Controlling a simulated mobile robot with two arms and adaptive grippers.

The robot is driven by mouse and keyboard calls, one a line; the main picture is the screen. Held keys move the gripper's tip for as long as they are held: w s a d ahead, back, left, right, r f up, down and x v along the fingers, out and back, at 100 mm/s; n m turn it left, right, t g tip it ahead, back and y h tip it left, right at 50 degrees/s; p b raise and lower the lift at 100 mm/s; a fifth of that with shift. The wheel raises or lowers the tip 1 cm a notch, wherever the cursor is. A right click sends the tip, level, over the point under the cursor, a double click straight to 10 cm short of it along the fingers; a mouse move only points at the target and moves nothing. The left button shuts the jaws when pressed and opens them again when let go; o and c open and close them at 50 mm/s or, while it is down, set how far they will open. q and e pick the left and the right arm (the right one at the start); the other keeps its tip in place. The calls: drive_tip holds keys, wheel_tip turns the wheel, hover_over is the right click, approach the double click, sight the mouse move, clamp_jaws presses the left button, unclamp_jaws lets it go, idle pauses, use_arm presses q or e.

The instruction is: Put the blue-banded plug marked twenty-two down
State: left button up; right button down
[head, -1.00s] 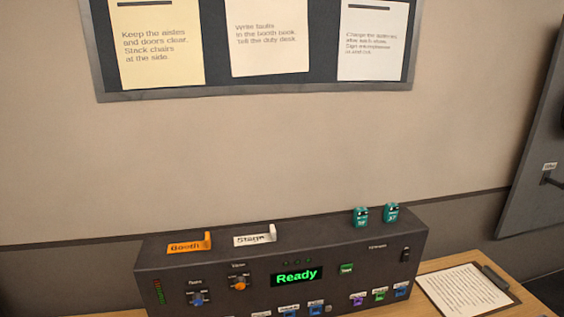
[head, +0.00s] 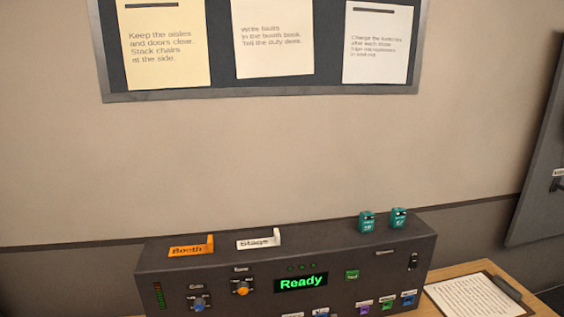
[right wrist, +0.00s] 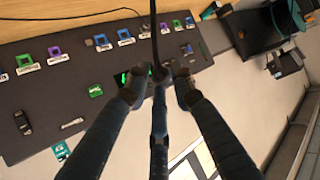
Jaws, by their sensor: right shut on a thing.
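My right gripper (right wrist: 159,88) shows in the right wrist view, its dark fingers closed around a small dark thing with a black cord (right wrist: 154,28) running up out of the frame. I take this to be a plug, but no blue band or number can be read on it. The grip is in front of the dark console (right wrist: 75,102), whose lit display it partly covers. In the head view the console (head: 215,285) stands below the wall, its display reading Ready. Neither gripper shows in the head view, and my left gripper is in no view.
Two teal labelled blocks (head: 367,222) and the Booth (head: 191,246) and Stage (head: 259,239) tags sit on the console top. Coloured sockets line its front, including a purple one (right wrist: 55,56). A clipboard (head: 478,297) lies on the desk at right.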

drive_tip(key=shift+s+a+r, duration=0.15)
drive_tip(key=shift+s+r, duration=0.05)
drive_tip(key=shift+r, duration=0.15)
drive_tip(key=shift+f, duration=0.1)
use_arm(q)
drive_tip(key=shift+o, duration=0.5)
use_arm(e)
drive_tip(key=a+r+n+g+y, duration=0.1)
drive_tip(key=a+r+n+g, duration=0.2)
drive_tip(key=a, duration=0.3)
drive_tip(key=a+r+n+g+y, duration=0.1)
drive_tip(key=a+r+n+g, duration=0.3)
drive_tip(key=a, duration=0.3)
drive_tip(key=shift+n+g+y, duration=0.3)
drive_tip(key=shift+n+g, duration=0.4)
drive_tip(key=shift+g, duration=0.1)
